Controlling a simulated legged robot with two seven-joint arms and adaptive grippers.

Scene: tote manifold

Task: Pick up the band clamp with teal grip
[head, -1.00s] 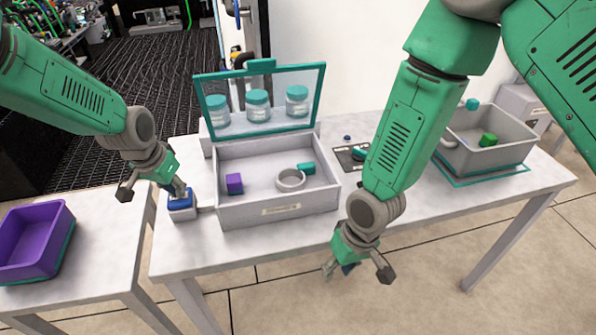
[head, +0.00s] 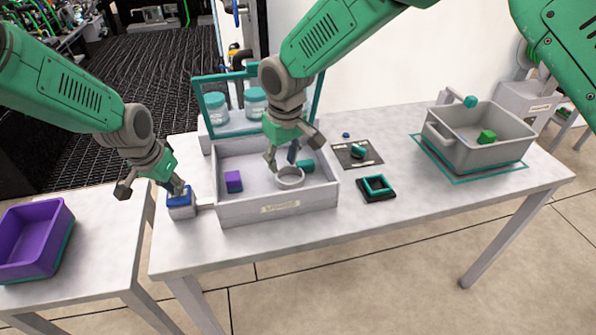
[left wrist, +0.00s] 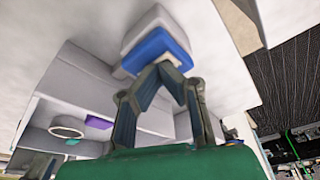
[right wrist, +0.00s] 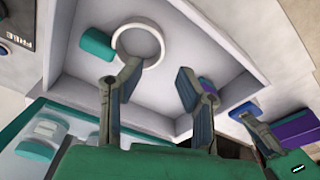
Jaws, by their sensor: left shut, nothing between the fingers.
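The band clamp, a grey-white ring (head: 290,177) with a teal grip (head: 305,166), lies on the floor of the grey tray box (head: 250,205). In the right wrist view the ring (right wrist: 139,44) and teal grip (right wrist: 97,46) lie ahead of the fingers. My right gripper (head: 282,162) is open and empty just above the ring; it also shows in the right wrist view (right wrist: 158,78). I cannot tell whether a finger touches the ring. My left gripper (head: 180,188) is shut with its tips at the blue-topped block (head: 180,199) beside the box.
A purple block (head: 233,181) lies left in the box. The raised lid with teal-capped jars stands behind. To the right are a dark square fixture (head: 376,188), a dark pad (head: 345,156) and a grey tote (head: 475,155). A purple tote (head: 30,245) sits on the left table.

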